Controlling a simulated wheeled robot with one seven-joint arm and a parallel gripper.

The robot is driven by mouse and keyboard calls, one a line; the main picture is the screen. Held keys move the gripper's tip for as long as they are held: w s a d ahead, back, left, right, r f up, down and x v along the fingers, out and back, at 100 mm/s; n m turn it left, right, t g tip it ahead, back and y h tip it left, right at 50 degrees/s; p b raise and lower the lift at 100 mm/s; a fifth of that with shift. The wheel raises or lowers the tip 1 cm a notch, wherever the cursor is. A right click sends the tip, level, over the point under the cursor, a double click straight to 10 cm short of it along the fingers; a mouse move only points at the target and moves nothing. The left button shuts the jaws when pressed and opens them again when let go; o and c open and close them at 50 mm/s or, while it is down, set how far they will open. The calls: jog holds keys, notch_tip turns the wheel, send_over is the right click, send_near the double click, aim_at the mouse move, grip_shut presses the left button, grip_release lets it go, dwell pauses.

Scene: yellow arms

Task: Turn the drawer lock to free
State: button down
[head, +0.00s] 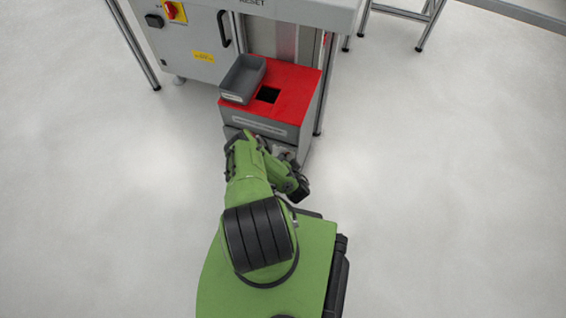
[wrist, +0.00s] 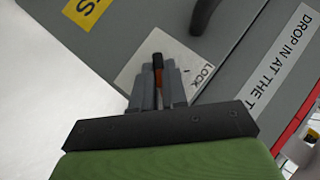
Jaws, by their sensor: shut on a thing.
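The drawer lock shows in the wrist view as a pale plate (wrist: 143,68) marked "LOCK" on the grey drawer front. A dark knob with an orange-brown part (wrist: 158,72) stands out between my fingers. My gripper (wrist: 159,82) is shut on this lock knob, with a grey finger on each side. The fingers hide part of the plate and its markings. In the head view my green arm covers much of the cabinet front, and the grip itself is hidden. The cabinet (head: 263,124) has a red top and a grey front.
A grey bin (head: 243,78) sits on the red top beside a dark square opening (head: 268,94). A dark handle (wrist: 204,15) is close to the lock plate. A grey machine (head: 190,45) stands behind. The floor (head: 440,170) to the right is clear.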

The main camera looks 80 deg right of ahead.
jog(key=shift+w+a+f, duration=0.1)
jog(key=shift+a+f, duration=0.05)
jog(key=shift+f, duration=0.05)
dwell(0.3)
jog(key=c, duration=1.2)
grip_release()
jog(key=shift+o, duration=0.2)
jog(key=shift+r, duration=0.2)
